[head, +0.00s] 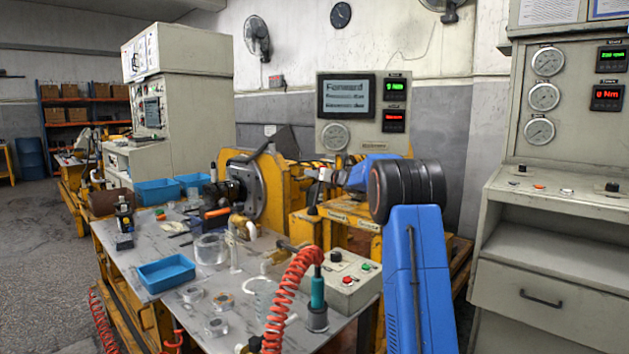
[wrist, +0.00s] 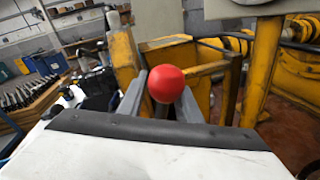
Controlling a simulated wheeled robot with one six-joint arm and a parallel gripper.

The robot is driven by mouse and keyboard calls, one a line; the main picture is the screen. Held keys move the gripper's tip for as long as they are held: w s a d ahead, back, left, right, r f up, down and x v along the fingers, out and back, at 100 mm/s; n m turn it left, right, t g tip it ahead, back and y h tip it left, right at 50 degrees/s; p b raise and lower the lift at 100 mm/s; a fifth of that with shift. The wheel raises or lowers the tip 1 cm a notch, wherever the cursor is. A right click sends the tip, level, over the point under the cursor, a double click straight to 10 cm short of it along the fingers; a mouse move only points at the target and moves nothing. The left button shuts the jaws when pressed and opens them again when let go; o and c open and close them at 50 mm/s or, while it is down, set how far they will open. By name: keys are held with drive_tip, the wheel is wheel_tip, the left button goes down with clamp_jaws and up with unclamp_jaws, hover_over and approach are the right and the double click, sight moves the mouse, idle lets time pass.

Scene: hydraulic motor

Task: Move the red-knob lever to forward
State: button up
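The red knob (wrist: 165,84) of the lever shows in the middle of the wrist view. My gripper (wrist: 162,98) has its two grey fingers apart, one on each side of the knob and its dark stem. The stem shows between the fingers with gaps beside it, and I cannot tell whether either finger touches the knob. In the head view my blue arm reaches to the yellow motor stand (head: 312,226); the gripper end is small and partly hidden by the arm, and the lever is not clear there. A screen (head: 346,97) behind shows "Forward" as its top line.
A metal worktable (head: 135,240) with blue trays (head: 166,272), loose parts and a coiled red hose (head: 285,290) stands left of the arm. A button box (head: 345,283) sits at its right edge. A gauge cabinet (head: 545,270) stands at right. Open floor lies far left.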

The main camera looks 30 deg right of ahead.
wheel_tip(320, 180, up, 8)
drive_tip(key=shift+c, duration=0.2)
drive_tip(key=c, duration=0.5)
drive_tip(key=a+n+g+y, duration=0.1)
drive_tip(key=a+n, duration=0.1)
drive_tip(key=n, duration=0.2)
drive_tip(key=s+a+n+g, duration=0.1)
drive_tip(key=a+n, duration=0.2)
drive_tip(key=n, duration=0.1)
drive_tip(key=a+n+g+y, duration=0.1)
drive_tip(key=a+n, duration=0.2)
drive_tip(key=n, duration=0.1)
drive_tip(key=shift+s+a+r+n+y, duration=0.15)
drive_tip(key=shift+s+r+n+y, duration=0.15)
drive_tip(key=shift+n, duration=0.1)
clamp_jaws()
drive_tip(key=s+a+f+n+g, duration=0.1)
drive_tip(key=s+a+n+g, duration=0.25)
drive_tip(key=n, duration=0.85)
drive_tip(key=s+d+r+n+g+h, duration=0.3)
drive_tip(key=s+n+h, duration=0.5)
drive_tip(key=n, duration=1)
drive_tip(key=w+d+f+g, duration=0.1)
drive_tip(key=w+d+f, duration=0.4)
drive_tip(key=f, duration=0.4)
drive_tip(key=shift+w+d+f+y, duration=0.3)
drive_tip(key=shift+w+f, duration=0.05)
drive_tip(key=shift+w, duration=0.15)
